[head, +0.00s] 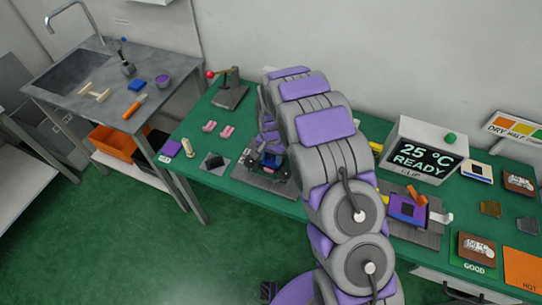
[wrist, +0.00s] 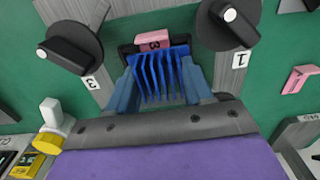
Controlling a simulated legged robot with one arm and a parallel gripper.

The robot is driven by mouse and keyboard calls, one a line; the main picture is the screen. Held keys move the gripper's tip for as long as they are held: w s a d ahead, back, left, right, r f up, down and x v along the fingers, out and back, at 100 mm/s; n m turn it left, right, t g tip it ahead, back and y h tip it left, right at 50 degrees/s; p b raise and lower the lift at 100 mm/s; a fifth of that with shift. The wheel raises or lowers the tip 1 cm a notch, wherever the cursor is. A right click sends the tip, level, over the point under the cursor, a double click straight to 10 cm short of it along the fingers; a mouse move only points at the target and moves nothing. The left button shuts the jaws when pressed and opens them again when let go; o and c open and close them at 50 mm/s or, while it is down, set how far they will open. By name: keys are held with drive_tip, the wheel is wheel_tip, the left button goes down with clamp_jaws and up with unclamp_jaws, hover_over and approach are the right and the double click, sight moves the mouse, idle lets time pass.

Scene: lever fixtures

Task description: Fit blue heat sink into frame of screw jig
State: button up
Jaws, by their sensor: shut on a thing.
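The blue heat sink (wrist: 158,75), with several upright fins, sits between the two blue-grey fingers of my gripper (wrist: 160,92), which is shut on it. In the head view the heat sink (head: 268,159) is a small blue patch below my arm, over the grey plate of the screw jig (head: 252,180).
Black knobs marked 3 (wrist: 70,48) and 1 (wrist: 228,22) stand on either side of the heat sink. A red-knobbed lever (head: 229,92) stands behind. A display box (head: 424,150) is at right.

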drive_tip(key=shift+d+f, duration=0.2)
drive_tip(key=shift+d, duration=0.05)
drive_tip(key=shift+a+f, duration=0.15)
drive_tip(key=shift+f, duration=0.4)
drive_tip(key=o, duration=1.1)
drive_tip(key=shift+r, duration=0.1)
drive_tip(key=shift+c, duration=0.2)
wheel_tip(320, 180, up, 17)
drive_tip(key=p, duration=0.2)
drive_tip(key=shift+r, duration=0.1)
